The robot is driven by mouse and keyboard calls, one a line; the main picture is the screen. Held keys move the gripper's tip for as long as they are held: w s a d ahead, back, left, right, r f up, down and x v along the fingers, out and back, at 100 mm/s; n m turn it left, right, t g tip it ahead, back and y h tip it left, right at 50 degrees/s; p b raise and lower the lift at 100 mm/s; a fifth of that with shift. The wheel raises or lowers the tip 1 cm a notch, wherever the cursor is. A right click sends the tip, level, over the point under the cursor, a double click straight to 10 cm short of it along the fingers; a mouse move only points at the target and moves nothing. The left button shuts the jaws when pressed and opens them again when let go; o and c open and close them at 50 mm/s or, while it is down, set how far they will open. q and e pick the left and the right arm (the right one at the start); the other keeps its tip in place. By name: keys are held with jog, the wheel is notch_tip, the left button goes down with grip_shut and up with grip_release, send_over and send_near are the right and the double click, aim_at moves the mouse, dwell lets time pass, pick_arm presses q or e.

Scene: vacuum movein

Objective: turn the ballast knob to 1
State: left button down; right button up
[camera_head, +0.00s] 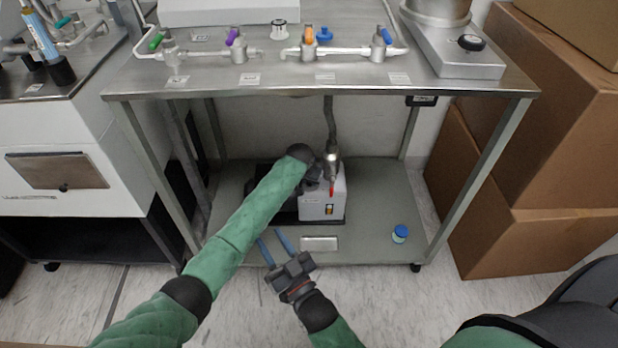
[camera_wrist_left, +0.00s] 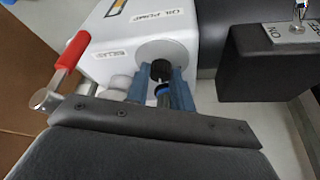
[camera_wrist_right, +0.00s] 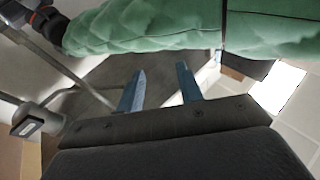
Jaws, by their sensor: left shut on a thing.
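The white oil pump (camera_head: 316,205) stands on the lower shelf, and its top and side fill much of the left wrist view (camera_wrist_left: 110,55). A black knob (camera_wrist_left: 161,71) on a round pale boss lies between the blue fingers of my left gripper (camera_wrist_left: 162,84), which is shut on it. I cannot read any number or pointer on the knob. In the head view my left gripper (camera_head: 314,168) is at the pump, largely hidden by my wrist. My right gripper (camera_head: 278,248) is open and empty in front of the shelf; its spread fingers show in the right wrist view (camera_wrist_right: 160,88).
A red-handled valve (camera_wrist_left: 70,55) is close beside my left gripper. A black box with a switch (camera_wrist_left: 280,50) stands right of the pump in that view. A small blue-capped jar (camera_head: 400,234) sits on the shelf (camera_head: 375,205). Cardboard boxes (camera_head: 540,150) stand at right.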

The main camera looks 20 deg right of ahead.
pick_arm(q)
jog(key=shift+r+n+p, duration=0.1)
jog(key=shift+n+p, duration=0.2)
jog(key=shift+p, duration=0.5)
pick_arm(e)
jog(key=s+f+g+h, duration=0.1)
jog(key=s+f+g, duration=0.15)
jog(key=f, duration=0.75)
jog(key=s+f+g+h, duration=0.15)
jog(key=f+g, duration=0.25)
jog(key=f, duration=0.5)
pick_arm(q)
jog(key=shift+n+p, duration=0.45)
jog(key=shift+n, duration=0.05)
jog(key=shift+y+p, duration=0.3)
jog(key=shift+p, duration=0.1)
jog(key=shift+n, duration=0.4)
pick_arm(e)
jog(key=s+d+f+g, duration=0.1)
jog(key=s+f+g, duration=0.5)
jog(key=s+f, duration=0.5)
notch_tip(320, 180, down, 4)
jog(key=shift+s+g, duration=0.3)
jog(key=shift+g, duration=0.05)
pick_arm(q)
jog(key=shift+t+p, duration=0.3)
pick_arm(e)
jog(key=shift+r, duration=0.1)
